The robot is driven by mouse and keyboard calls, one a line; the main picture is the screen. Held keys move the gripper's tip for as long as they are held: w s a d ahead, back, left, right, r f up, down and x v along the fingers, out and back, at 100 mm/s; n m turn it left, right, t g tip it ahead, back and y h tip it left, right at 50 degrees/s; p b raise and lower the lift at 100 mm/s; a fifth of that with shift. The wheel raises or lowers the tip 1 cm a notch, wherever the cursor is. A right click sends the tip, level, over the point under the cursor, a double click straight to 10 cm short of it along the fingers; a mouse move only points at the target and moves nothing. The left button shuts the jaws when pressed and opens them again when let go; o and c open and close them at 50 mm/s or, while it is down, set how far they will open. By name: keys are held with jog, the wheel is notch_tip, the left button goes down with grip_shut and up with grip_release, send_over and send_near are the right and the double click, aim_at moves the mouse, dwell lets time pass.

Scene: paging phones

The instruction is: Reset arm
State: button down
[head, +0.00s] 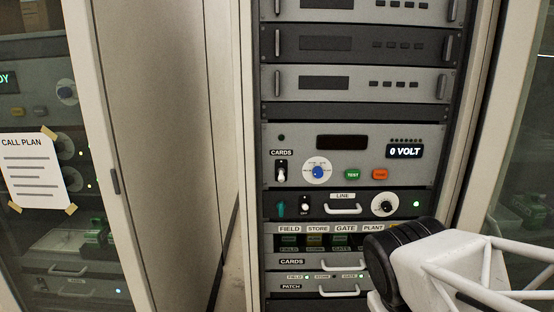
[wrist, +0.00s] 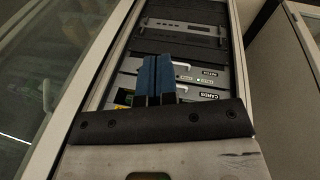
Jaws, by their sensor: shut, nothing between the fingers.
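My arm reaches into the head view from the lower right, its black joint in front of the right end of the lower rack panels. My gripper is not visible in the head view. In the wrist view, my gripper (wrist: 156,78) shows two blue-tipped fingers side by side, shut with nothing between them. They point toward the rack, over the drawers labelled CARDS and PATCH. I cannot tell how far they are from the panels.
The rack holds a 0 VOLT unit (head: 350,152), a LINE panel (head: 343,205), a FIELD/STORE/GATE/PLANT row (head: 318,229), a CARDS drawer (head: 320,262) and a PATCH drawer (head: 322,284). A CALL PLAN sheet (head: 31,172) is taped at left. Rack frame edges flank the panels.

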jog(key=shift+s+a+r+m+t+y, duration=0.15)
jog(key=shift+s+a+r+m+y, duration=0.15)
jog(key=shift+a+r+m+y, duration=0.25)
jog(key=shift+s+a+r+m+t+y, duration=0.15)
jog(key=shift+s+a+r+m+y, duration=0.2)
jog(key=shift+r+m+y, duration=0.25)
jog(key=shift+f, duration=0.1)
dwell(0.5)
